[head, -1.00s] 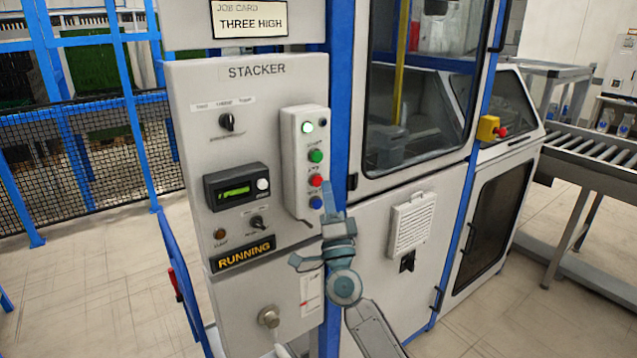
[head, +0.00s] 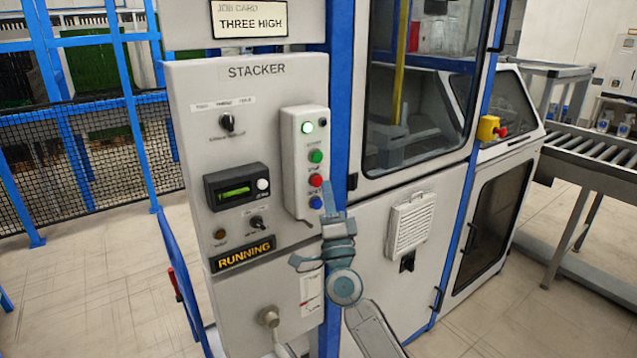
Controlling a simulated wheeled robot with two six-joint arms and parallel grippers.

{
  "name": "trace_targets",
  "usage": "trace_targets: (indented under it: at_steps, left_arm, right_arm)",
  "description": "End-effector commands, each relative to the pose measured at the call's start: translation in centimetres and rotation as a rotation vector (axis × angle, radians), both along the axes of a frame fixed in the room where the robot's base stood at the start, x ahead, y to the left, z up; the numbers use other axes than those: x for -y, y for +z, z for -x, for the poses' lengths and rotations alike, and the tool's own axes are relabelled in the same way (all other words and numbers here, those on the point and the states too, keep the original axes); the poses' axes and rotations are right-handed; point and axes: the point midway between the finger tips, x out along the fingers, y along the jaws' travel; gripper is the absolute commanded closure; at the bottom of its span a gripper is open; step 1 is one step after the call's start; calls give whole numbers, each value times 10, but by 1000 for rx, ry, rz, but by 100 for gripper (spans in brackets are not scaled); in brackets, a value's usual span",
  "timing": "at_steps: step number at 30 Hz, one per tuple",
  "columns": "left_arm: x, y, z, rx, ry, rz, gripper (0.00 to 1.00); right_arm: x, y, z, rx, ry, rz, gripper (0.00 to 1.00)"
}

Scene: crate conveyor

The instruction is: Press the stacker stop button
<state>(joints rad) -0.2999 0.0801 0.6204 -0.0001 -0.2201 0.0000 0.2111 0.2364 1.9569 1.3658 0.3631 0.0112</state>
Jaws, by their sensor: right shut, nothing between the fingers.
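The stacker panel (head: 190,130) is a grey upright cabinet front labelled STACKER. A white button box (head: 299,205) on its right side carries a lit white-green lamp (head: 307,127), a green button (head: 316,156), a red button (head: 316,181) and a blue button (head: 316,202). The small labels beside the buttons are too blurred to read surely. My right gripper (head: 326,186) is shut and empty, its tips pointing up beside the red and blue buttons. Whether it touches a button cannot be told. My left gripper is not in view.
A yellow RUNNING sign (head: 243,253), a display (head: 237,187) and a selector knob (head: 227,123) are on the panel. A blue post (head: 341,90) and a glazed door (head: 420,90) stand right of the button box. A red button on a yellow box (head: 492,129) is further right.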

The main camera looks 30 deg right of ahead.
Motion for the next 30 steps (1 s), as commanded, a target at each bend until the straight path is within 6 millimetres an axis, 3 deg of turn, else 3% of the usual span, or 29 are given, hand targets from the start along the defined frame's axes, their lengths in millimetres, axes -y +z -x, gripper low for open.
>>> trace_targets:
  at_steps: [30]
  left_arm:
    - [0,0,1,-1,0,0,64]
  right_arm:
    - [-1,0,-9,0,0,0,100]
